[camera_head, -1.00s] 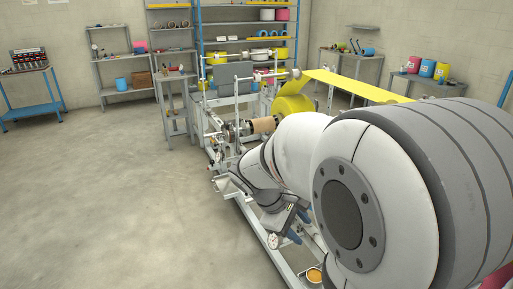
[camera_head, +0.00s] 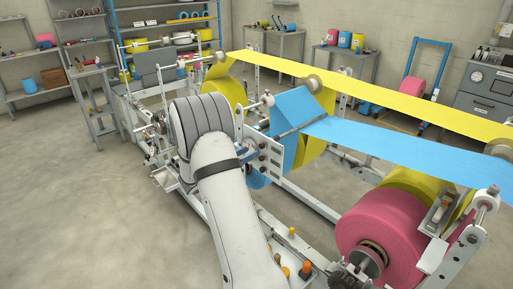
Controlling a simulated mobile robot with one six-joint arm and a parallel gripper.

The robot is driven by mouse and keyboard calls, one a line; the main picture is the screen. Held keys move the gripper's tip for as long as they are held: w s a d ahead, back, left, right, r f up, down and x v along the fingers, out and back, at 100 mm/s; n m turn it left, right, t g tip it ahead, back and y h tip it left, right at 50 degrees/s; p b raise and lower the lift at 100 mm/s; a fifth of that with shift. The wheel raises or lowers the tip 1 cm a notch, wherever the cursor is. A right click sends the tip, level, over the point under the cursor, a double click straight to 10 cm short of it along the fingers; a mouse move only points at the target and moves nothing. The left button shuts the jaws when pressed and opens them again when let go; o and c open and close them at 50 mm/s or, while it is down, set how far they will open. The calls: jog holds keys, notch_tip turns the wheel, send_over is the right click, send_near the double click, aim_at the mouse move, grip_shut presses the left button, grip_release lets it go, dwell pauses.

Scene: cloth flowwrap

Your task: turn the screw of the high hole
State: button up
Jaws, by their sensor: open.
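A white upright plate (camera_head: 273,152) with several dark holes stands on the near side of the machine, just right of my arm. My arm rises from the bottom and its thick rounded joint hides what lies behind it. A small dark blue-grey part of my gripper (camera_head: 248,156) shows beside the joint, close to the plate's left edge. Most of the gripper is hidden, and its fingertips are too small to make out. The jaws are open. I cannot tell which hole holds the screw or whether the gripper touches it.
A blue web (camera_head: 375,138) and a yellow web (camera_head: 390,92) run across the machine. A large pink roll (camera_head: 385,228) sits at the near right. Small orange and yellow items (camera_head: 304,270) lie on the frame beside my arm. Open floor (camera_head: 85,215) is at the left.

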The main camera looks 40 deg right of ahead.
aim_at(261, 146)
jog(key=d, duration=0.5)
jog(key=shift+w+p, duration=0.2)
jog(key=shift+p, duration=0.2)
grip_shut()
